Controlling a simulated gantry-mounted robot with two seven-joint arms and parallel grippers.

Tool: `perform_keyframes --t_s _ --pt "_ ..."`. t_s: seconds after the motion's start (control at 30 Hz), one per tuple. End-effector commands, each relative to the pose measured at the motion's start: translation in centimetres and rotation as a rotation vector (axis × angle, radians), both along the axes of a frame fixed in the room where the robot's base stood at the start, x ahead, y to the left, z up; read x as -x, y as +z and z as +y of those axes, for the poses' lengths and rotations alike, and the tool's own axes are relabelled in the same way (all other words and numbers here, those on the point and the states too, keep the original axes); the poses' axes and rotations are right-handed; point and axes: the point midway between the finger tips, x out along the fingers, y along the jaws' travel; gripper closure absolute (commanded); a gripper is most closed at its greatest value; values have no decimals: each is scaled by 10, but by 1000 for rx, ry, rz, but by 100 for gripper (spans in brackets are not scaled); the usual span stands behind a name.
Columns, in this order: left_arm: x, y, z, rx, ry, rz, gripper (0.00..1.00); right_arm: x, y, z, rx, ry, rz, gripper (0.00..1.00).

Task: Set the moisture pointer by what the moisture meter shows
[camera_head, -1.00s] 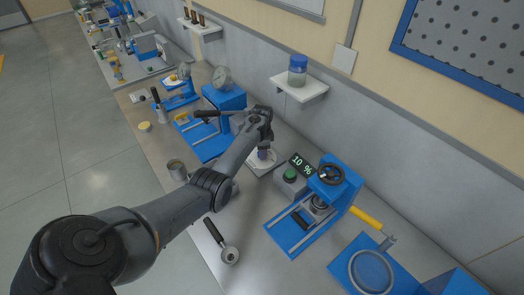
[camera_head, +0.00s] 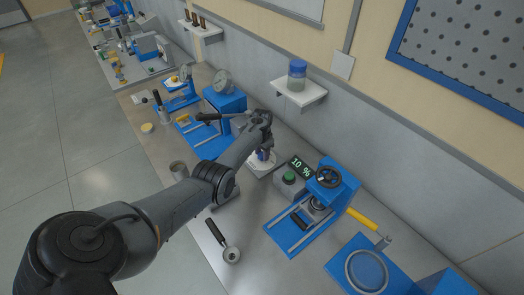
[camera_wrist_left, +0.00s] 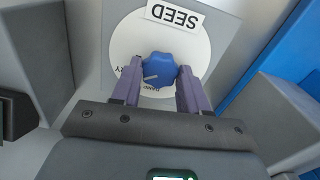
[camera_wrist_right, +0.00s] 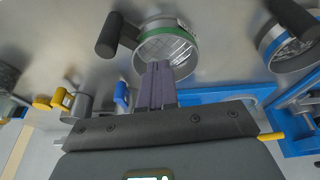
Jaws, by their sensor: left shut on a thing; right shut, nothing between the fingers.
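The moisture meter reads "10 %" on its dark display (camera_head: 301,166), beside a green button (camera_head: 290,178). The moisture pointer is a blue ribbed knob (camera_wrist_left: 159,68) on a white disc (camera_wrist_left: 132,38) marked "SEED", with "DRY" and "DAMP" partly hidden at its lower left. A pale mark on the knob points to the lower left, near those two words. My left gripper (camera_wrist_left: 160,80) is shut on the knob, one purple finger on each side; it also shows over the disc in the head view (camera_head: 264,155). My right gripper (camera_wrist_right: 156,72) is shut and empty, near a round mesh sieve.
The mesh sieve (camera_wrist_right: 166,45) has a green rim and a black handle. A blue press with a black handwheel (camera_head: 328,177) stands right of the meter. A black-handled round tool (camera_head: 231,254) lies near the front edge. A shelf (camera_head: 300,96) holds a blue-lidded jar.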

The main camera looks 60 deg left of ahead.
Motion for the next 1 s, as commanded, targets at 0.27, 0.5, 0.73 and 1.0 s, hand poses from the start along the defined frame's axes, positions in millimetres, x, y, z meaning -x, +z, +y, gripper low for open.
perform_keyframes --t_s 0.27,0.5,0.73,1.0 --pt "0 1 0 0 264 0 87 0 8 -1 5 4 0 100" --pt "0 0 0 0 493 0 87 0 10 -2 9 6 0 100" --pt "0 0 0 1 699 0 87 0 9 -2 9 5 0 100" --pt "0 0 0 0 883 -1 87 0 8 -1 4 3 -1 100"
